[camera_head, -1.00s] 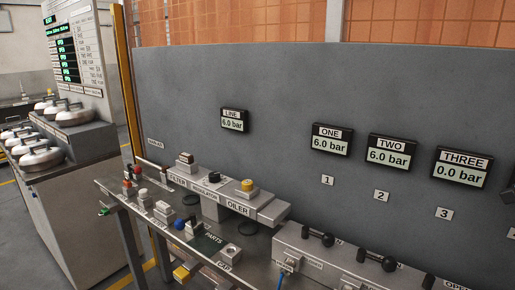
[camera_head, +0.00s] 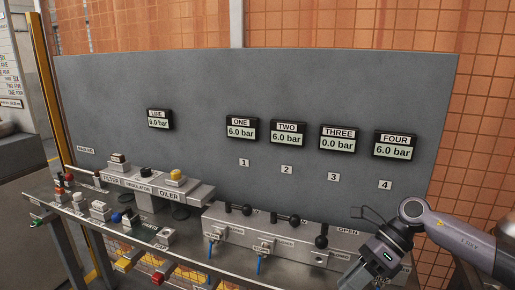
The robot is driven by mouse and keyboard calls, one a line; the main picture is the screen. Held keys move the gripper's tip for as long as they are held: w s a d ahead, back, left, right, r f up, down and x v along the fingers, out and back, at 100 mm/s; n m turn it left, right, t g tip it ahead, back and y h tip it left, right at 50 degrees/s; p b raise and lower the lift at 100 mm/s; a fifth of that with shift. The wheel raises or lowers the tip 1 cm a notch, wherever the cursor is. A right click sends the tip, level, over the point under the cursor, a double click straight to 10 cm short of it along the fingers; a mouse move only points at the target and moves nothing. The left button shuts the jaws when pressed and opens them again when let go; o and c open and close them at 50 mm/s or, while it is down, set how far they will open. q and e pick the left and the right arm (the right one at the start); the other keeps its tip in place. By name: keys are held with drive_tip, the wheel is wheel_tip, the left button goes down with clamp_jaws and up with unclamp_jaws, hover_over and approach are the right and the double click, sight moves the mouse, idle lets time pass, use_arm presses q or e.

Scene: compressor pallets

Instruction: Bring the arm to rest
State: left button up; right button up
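My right arm (camera_head: 455,235) comes in from the right edge, with a grey and purple wrist bent downward. My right gripper (camera_head: 366,276) is at the lower right, over the right end of the valve bench. Its fingers are dark and partly cut off by the frame edge, so I cannot tell whether they are open or shut. It covers the area below the gauge FOUR (camera_head: 396,146). My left gripper is not in view.
A grey valve block (camera_head: 270,237) carries black-knobbed levers; the third lever (camera_head: 322,236) points differently from the first two. Gauge THREE (camera_head: 338,139) reads 0.0 bar; LINE, ONE, TWO and FOUR read 6.0. A grey panel (camera_head: 250,80) stands behind.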

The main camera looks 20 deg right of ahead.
drive_tip(key=w+a+f+m+t+y, duration=0.15)
drive_tip(key=a+m+t+y, duration=0.45)
drive_tip(key=a+m+t, duration=0.7)
use_arm(q)
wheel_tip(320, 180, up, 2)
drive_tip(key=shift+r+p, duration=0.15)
drive_tip(key=shift+p, duration=0.8)
use_arm(e)
drive_tip(key=s+f+m+g+h, duration=0.1)
drive_tip(key=s+f+m+h, duration=0.3)
drive_tip(key=m, duration=0.5)
drive_tip(key=s+a+f+m+g+h, duration=0.1)
drive_tip(key=s+f+m+h, duration=0.3)
drive_tip(key=f+m, duration=0.4)
drive_tip(key=s+f+m+g+h, duration=0.1)
drive_tip(key=s+f+m+h, duration=0.3)
drive_tip(key=m, duration=0.8)
drive_tip(key=shift+s+a+f+h, duration=0.15)
drive_tip(key=shift+s+f+h, duration=0.3)
drive_tip(key=shift+f, duration=0.5)
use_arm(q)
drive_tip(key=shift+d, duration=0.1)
